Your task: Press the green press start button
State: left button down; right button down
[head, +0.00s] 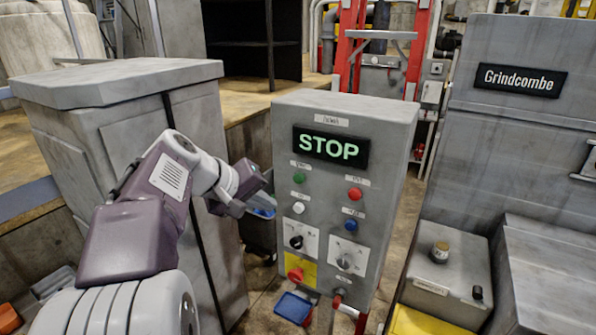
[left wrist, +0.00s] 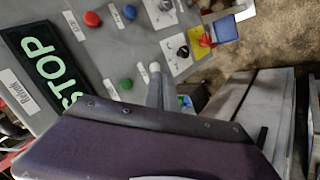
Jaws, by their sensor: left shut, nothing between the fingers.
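The green button (head: 296,178) is at the upper left of the grey control panel (head: 330,258), under a display (head: 331,147) reading STOP. A red button (head: 354,193) is to its right and a white button (head: 298,206) below it. My left gripper (head: 268,213) is shut and empty, to the left of the panel and lower than the green button. In the left wrist view the green button (left wrist: 126,84) shows clear of the gripper (left wrist: 155,92), whose fingertips appear beside the white button (left wrist: 155,67). Whether they touch it I cannot tell. My right gripper is not in view.
The panel also has a blue button (head: 351,224), a black knob (head: 296,242) and a red mushroom knob (head: 295,274) on yellow. A grey cabinet (head: 120,140) stands at left. The Grindcombe machine (head: 515,145) is at right. A blue-lidded object (head: 293,307) is below the panel.

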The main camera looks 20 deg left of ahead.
aim_at(299, 179)
pick_arm(q)
jog(key=shift+w+f, duration=0.1)
jog(key=shift+w, duration=0.05)
jog(key=w+p, duration=0.3)
jog(key=w, duration=0.5)
jog(key=shift+w+d+p, duration=0.3)
jog(key=shift+d, duration=0.05)
dwell(1.8)
jog(key=shift+w, duration=0.4)
